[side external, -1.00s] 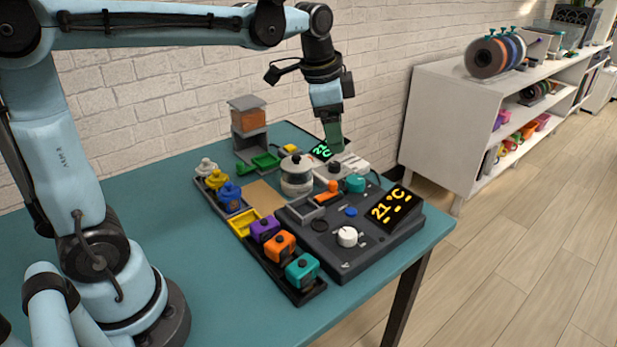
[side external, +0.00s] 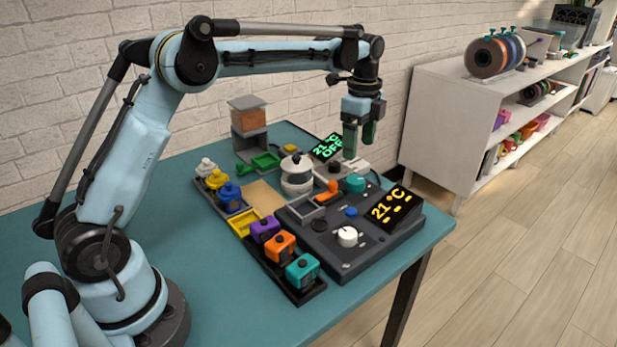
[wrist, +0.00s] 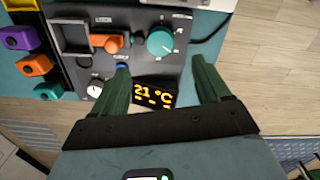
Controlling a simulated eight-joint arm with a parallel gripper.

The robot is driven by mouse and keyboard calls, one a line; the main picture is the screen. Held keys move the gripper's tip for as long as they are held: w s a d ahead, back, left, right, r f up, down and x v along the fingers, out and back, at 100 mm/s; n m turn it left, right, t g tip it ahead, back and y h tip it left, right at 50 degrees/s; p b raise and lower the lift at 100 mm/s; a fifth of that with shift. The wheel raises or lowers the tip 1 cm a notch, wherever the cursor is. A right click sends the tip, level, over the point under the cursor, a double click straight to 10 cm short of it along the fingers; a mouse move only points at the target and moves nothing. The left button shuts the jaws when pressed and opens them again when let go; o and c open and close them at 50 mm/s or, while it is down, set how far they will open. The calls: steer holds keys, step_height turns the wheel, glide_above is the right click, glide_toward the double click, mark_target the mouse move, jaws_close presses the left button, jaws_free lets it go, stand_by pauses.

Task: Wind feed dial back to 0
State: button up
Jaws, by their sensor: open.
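A teal dial (side external: 355,183) stands on the back part of the dark control box (side external: 372,246), and shows in the wrist view (wrist: 160,42) with scale marks around it. A white knob (side external: 347,236), also in the wrist view (wrist: 95,88), sits near the box's front. The labels are too small to read, so I cannot tell which is the feed dial. My gripper (side external: 358,145) is open and empty, above and behind the box. In the wrist view, its fingers (wrist: 160,78) spread on either side of the box's lit display (wrist: 154,94), reading 21 °C in yellow.
An orange lever (side external: 331,187) and a blue button (side external: 351,211) sit near the dials. A white pot (side external: 296,175) and a green-lit display reading 21 °C OFF (side external: 328,147) stand behind. Purple, orange and teal blocks (side external: 280,245) line the box's left. Bare table lies further left.

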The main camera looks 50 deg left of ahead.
mark_target(356, 179)
step_height(356, 179, down, 10)
steer(key=shift+r, duration=0.25)
steer(key=c, duration=1)
steer(key=shift+c, duration=0.2)
